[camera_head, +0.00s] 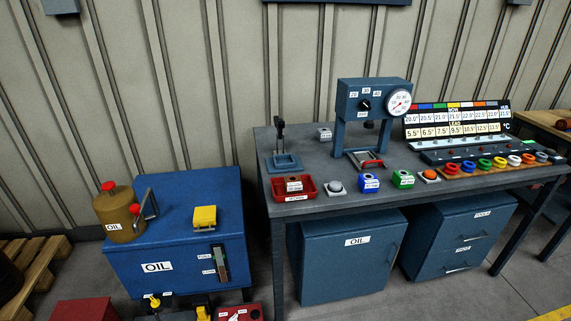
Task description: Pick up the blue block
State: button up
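The blue block (369,184) stands on the grey workbench (310,206) near its front edge. It has a white label on its front and a grey round part on its top. It sits between a grey knob-like piece (336,187) on its left and a green block (403,179) on its right, apart from both. My gripper is not in view.
A red tray (293,197) lies left of the block. A press with a dial gauge (372,101) stands behind it. An orange-topped white piece (429,176) and several coloured rings are to the right. A blue oil cabinet (180,265) stands left of the bench.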

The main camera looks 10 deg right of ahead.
aim_at(368, 183)
jog(key=i+z, duration=0.25)
jog(key=i, duration=0.4)
jog(key=i+j+z, duration=0.3)
jog(key=i, duration=0.35)
jog(key=z, duration=1.1)
